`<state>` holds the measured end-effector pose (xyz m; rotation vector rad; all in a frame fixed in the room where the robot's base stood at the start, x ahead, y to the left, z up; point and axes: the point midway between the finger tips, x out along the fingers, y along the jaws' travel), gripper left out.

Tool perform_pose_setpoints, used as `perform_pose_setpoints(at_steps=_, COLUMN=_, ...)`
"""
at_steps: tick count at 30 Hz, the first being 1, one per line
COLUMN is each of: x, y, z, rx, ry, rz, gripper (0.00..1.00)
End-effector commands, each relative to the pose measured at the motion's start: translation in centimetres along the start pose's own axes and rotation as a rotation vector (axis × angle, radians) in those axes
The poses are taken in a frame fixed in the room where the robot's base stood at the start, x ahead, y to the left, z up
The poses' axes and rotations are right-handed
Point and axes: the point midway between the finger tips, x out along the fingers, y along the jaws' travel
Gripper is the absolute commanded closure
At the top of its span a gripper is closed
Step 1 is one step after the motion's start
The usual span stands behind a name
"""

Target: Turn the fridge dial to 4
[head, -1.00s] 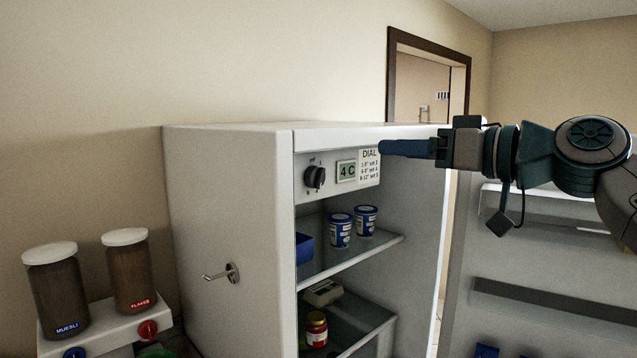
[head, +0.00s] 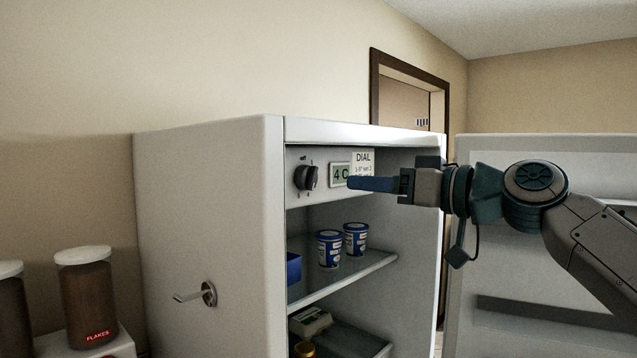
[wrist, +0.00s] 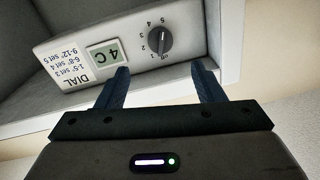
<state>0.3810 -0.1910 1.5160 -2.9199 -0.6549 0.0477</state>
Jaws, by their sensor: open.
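The black fridge dial (head: 306,177) is on the control panel at the top of the open fridge. It also shows in the wrist view (wrist: 160,41), upside down, ringed by "off" and the numbers 1 to 5. I cannot tell surely which mark its pointer meets. My gripper (head: 350,184) is level with the panel, to the right of the dial and apart from it. In the wrist view my gripper (wrist: 161,68) is open and empty, with the dial beyond the gap between its blue fingers.
A display (head: 340,175) reads 4 C beside a white DIAL label (head: 362,164). Blue-and-white tubs (head: 329,249) stand on the upper shelf (head: 345,275). The fridge door (head: 500,260) stands open on the right. A lever handle (head: 197,295) sticks out of the fridge's left side.

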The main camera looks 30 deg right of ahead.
Motion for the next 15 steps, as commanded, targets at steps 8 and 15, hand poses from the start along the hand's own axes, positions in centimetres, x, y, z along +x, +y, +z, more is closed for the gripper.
perform_pose_setpoints(at_steps=8, x=6.3, y=-0.2, z=-0.2, rx=0.0, ry=-0.005, rz=-0.004, gripper=0.38)
perform_pose_setpoints(at_steps=15, x=10.0, y=-0.1, z=-0.1, rx=0.002, ry=-0.003, rz=-0.004, gripper=0.38)
